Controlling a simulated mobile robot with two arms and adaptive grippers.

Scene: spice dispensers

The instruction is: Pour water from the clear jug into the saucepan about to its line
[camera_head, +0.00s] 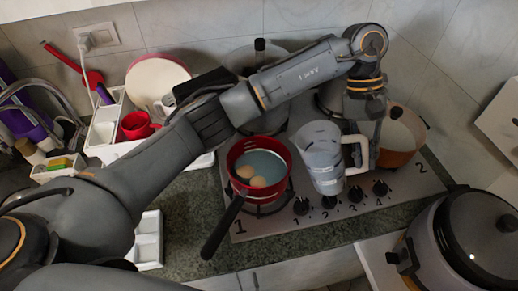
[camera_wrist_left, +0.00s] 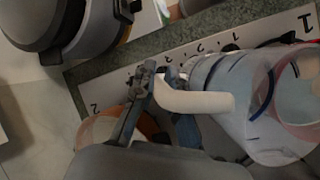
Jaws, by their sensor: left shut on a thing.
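The clear jug (camera_head: 322,160) is held above the stove, just right of the saucepan, and leans slightly left in the head view. My left gripper (camera_head: 364,140) is shut on the jug's white handle; the wrist view shows the gripper (camera_wrist_left: 160,92) at the handle and the jug (camera_wrist_left: 232,95) to its right. The red saucepan (camera_head: 272,190) sits on the left front burner with its dark handle toward the front. It holds bluish water (camera_head: 264,160) and two eggs (camera_head: 257,181). No stream is visible, and the jug's water level is unclear. My right gripper is out of view.
An orange-brown pot (camera_head: 400,140) stands on the stove's right side. Another pot with a glass lid (camera_head: 255,55) is behind, partly hidden by my left arm. A rice cooker (camera_head: 470,235) is at the front right. A red mug (camera_head: 137,125) and white rack stand left.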

